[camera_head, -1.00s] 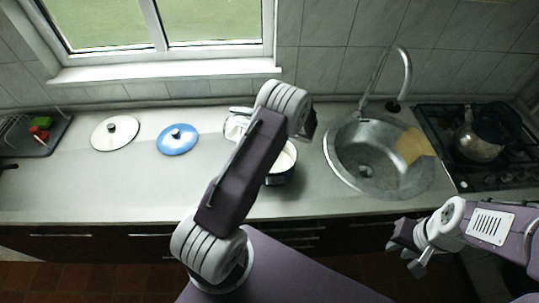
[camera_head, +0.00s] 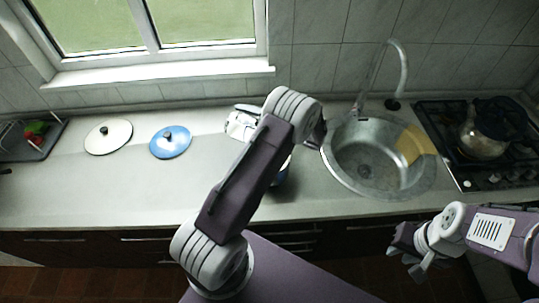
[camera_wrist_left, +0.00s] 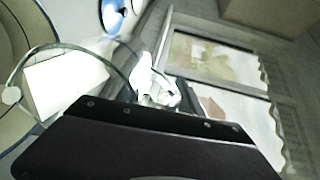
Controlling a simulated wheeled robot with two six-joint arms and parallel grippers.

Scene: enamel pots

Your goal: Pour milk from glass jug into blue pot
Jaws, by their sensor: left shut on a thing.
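The blue pot (camera_head: 283,174) stands on the counter in the head view, mostly hidden behind my left arm. Only a bit of its side shows, so its inside is hidden. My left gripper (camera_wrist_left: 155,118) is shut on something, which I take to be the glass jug. The forearm and wrist hide both in the head view. In the wrist view a thin curved rim (camera_wrist_left: 62,47) at the left may be the jug's; its milk cannot be made out. My right gripper (camera_head: 410,256) is open and empty, low at the right, in front of the counter.
A white pot-like thing (camera_head: 241,122) stands left of my left wrist. A white lid (camera_head: 108,137) and a blue lid (camera_head: 171,142) lie on the counter. The sink (camera_head: 352,178), sponge-coloured board (camera_head: 415,145) and stove kettle (camera_head: 482,140) are at right. The left counter front is clear.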

